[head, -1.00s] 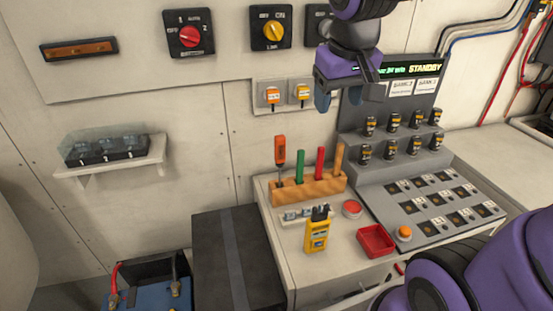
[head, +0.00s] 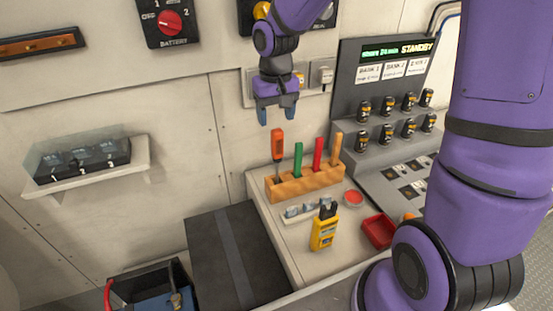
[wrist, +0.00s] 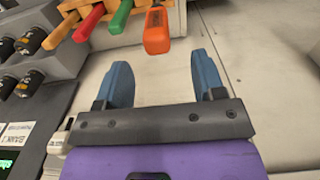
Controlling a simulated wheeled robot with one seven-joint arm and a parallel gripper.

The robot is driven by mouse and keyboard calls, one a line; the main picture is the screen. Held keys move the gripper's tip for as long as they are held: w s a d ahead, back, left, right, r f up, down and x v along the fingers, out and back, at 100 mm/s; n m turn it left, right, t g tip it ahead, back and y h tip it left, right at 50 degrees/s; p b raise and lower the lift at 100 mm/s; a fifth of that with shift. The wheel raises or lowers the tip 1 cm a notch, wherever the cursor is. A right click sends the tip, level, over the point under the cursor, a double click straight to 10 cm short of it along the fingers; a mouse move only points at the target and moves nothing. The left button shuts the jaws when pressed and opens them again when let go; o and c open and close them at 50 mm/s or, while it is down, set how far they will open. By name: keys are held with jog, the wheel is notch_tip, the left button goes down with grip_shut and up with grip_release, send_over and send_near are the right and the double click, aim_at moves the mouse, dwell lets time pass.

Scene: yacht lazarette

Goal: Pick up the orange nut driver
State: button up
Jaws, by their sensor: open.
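The orange nut driver (head: 277,146) stands upright in the left end of the wooden rack (head: 309,184), its handle above the block. In the wrist view its orange handle (wrist: 157,31) points toward my gripper, beyond and between the two blue fingers. My gripper (head: 276,115) is open and empty, just above the handle in the head view, fingers pointing down. It also shows in the wrist view (wrist: 165,80). The driver's lower shaft is mostly hidden by the rack.
Green (head: 298,160), red (head: 318,153) and wooden-handled (head: 335,148) tools stand in the same rack. A yellow meter (head: 323,230), a red tray (head: 379,232) and a red button (head: 353,197) are in front. The panel with several black knobs (head: 387,132) rises at right.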

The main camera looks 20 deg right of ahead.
aim_at(276, 129)
jog(key=shift+w+d+f, duration=0.1)
jog(key=shift+w+f, duration=0.05)
jog(key=shift+f, duration=1.8)
jog(key=shift+w+d+f, duration=0.1)
jog(key=shift+w+f, duration=0.05)
jog(key=shift+f, duration=1.75)
jog(key=c, duration=1.1)
